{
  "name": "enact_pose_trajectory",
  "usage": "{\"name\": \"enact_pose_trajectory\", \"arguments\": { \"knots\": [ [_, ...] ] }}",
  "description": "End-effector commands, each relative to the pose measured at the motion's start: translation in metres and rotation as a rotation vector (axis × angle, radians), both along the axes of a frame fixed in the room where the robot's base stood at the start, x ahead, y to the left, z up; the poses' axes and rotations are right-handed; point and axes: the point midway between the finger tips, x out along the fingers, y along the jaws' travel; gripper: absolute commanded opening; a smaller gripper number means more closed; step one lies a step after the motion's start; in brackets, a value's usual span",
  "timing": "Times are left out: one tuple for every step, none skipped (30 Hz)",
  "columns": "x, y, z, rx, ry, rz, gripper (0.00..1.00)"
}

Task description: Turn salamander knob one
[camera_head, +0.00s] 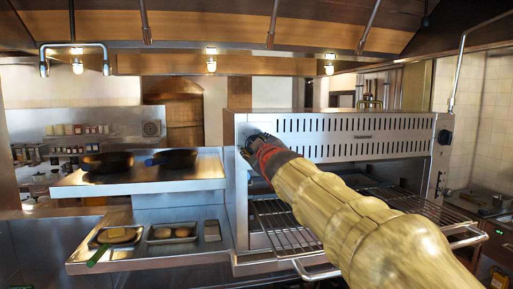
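The salamander (335,156) is a wide steel box with rows of slots on its front and an open wire rack (283,217) below. A dark round knob (445,137) shows at the right end of its front. Smaller controls sit below it on the same panel. My arm reaches in from the lower right. My gripper (254,144) is at the upper left end of the salamander's front. It is dark, small and partly hidden by my wrist, so I cannot tell whether it is open or shut. Any knob behind it is hidden, and I cannot tell whether it touches one.
Left of the salamander, two dark pans (108,161) (175,158) stand on a steel shelf (130,184). Below are food trays (173,233) and a green-handled tool (98,256). The rack and its front rail stick out under my arm. Lamps (211,66) hang above.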

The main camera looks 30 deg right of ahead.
Motion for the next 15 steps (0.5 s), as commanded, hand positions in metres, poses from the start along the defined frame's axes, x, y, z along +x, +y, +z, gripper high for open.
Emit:
{"name": "enact_pose_trajectory", "arguments": {
  "knots": [
    [0.0001, 0.0003, -0.0001, -0.002, 0.001, 0.0, 0.18],
    [0.0001, 0.0003, -0.0001, -0.002, 0.001, 0.0, 0.18],
    [0.0001, 0.0003, -0.0001, -0.002, 0.001, 0.0, 0.18],
    [0.0001, 0.0003, -0.0001, -0.002, 0.001, 0.0, 0.18],
    [0.0001, 0.0003, -0.0001, -0.002, 0.001, 0.0, 0.18],
    [0.0001, 0.0003, -0.0001, -0.001, 0.0, 0.0, 0.18],
    [0.0001, 0.0003, -0.0001, -0.001, 0.0, 0.0, 0.18],
    [0.0001, 0.0003, -0.0001, -0.001, 0.0, 0.0, 0.18],
    [0.0001, 0.0003, -0.0001, -0.001, 0.0, 0.0, 0.18],
    [0.0001, 0.0003, -0.0001, -0.001, 0.0, 0.0, 0.44],
    [0.0001, 0.0003, -0.0001, -0.001, 0.0, 0.0, 0.45],
    [0.0001, 0.0003, -0.0001, -0.001, 0.0, 0.0, 0.48],
    [0.0001, 0.0003, -0.0001, -0.001, 0.0, 0.0, 0.49],
    [0.0001, 0.0003, -0.0001, 0.0, 0.0, 0.0, 0.51],
    [0.0001, 0.0002, -0.0002, 0.0, 0.0, 0.0, 0.53]
  ]
}}
